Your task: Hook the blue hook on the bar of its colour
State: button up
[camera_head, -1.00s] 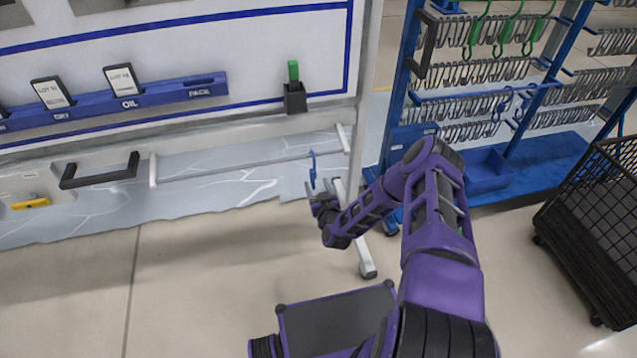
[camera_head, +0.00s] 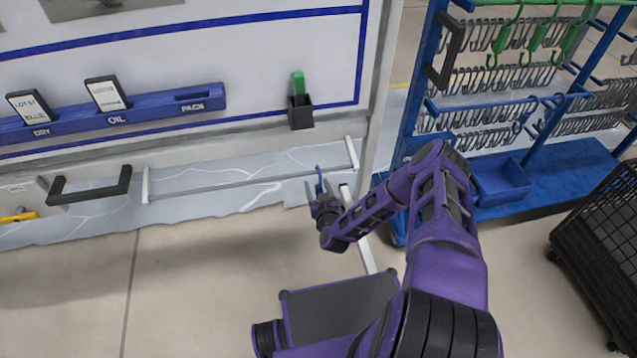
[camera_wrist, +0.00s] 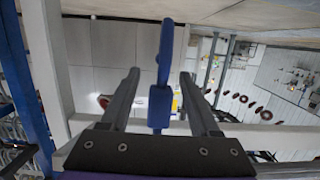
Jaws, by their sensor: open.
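The blue hook (camera_head: 319,179) is small and upright at the right part of a thin pale rail below the white board. Its top overlaps the rail; I cannot tell whether it hangs there. My gripper (camera_head: 323,190) is right at its lower part, pointing up toward the board. In the wrist view the hook (camera_wrist: 160,100) stands between the two fingers of my gripper (camera_wrist: 160,78), with a gap on each side, so the gripper is open around it. The blue bar (camera_head: 455,107) is on the rack at the right, with blue hooks (camera_head: 524,112) near its right end.
The pale rail (camera_head: 240,184) runs below the board. Green hooks (camera_head: 537,40) hang on the rack's upper bar. A blue bin (camera_head: 503,182) sits low on the rack. A black mesh cart (camera_head: 600,225) stands at right. Floor at lower left is clear.

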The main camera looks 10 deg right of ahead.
jog(key=shift+w+f, duration=0.1)
jog(key=shift+w, duration=0.2)
jog(key=shift+c, duration=0.3)
grip_shut()
dwell(0.3)
jog(key=shift+a, duration=0.1)
dwell(1.7)
